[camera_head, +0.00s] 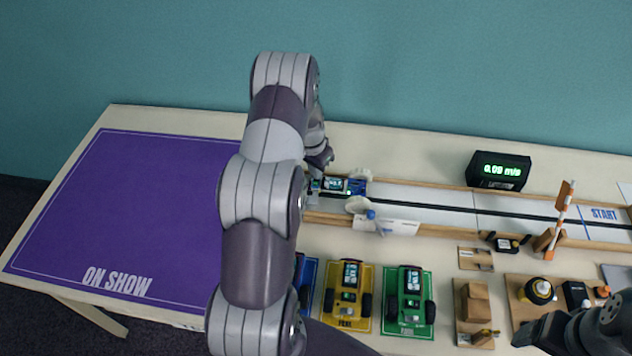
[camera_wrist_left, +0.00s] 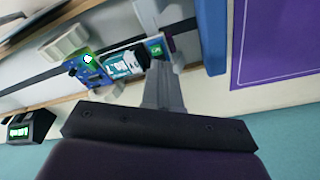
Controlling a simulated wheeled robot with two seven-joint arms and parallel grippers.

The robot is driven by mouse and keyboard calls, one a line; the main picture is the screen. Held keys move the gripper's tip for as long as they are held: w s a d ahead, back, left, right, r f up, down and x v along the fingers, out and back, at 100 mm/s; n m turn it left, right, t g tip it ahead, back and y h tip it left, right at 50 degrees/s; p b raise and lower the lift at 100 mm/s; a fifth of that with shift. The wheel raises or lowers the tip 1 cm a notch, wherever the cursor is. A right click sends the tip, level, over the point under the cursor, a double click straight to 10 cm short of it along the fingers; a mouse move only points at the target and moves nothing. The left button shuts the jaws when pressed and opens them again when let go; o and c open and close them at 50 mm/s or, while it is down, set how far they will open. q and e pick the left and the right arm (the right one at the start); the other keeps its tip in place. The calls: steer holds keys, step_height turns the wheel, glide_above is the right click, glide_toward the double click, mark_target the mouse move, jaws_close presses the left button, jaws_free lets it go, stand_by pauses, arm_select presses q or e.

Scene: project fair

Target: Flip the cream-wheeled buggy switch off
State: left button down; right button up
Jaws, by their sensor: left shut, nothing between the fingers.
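The cream-wheeled buggy (camera_head: 357,187) stands on the white track, partly hidden behind my left arm in the head view. It has a blue board with a lit green light, a small display and cream wheels. In the left wrist view, its blue board (camera_wrist_left: 92,72) and display lie left of my left gripper (camera_wrist_left: 163,88). That gripper is shut and empty, with its fingertips over or against the buggy's end by a small green-lit part (camera_wrist_left: 157,48). I cannot tell whether they touch. The switch itself is not clear. My right gripper (camera_head: 530,333) is at the lower right.
The track (camera_head: 430,200) has wooden rails and a START end at right. A black speed display (camera_head: 498,171) reads about 0.09 m/s. Yellow (camera_head: 348,297) and green (camera_head: 408,302) buggy mats lie in front. The purple ON SHOW mat (camera_head: 140,210) at left is clear.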

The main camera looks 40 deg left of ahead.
arm_select(q)
steer(key=shift+f+b, duration=0.4)
steer(key=shift+f, duration=0.2)
steer(key=shift+s, duration=0.1)
steer(key=shift+r+p, duration=0.5)
steer(key=shift+r, duration=0.1)
step_height(320, 180, up, 6)
steer(key=p, duration=0.4)
steer(key=shift+f, duration=0.1)
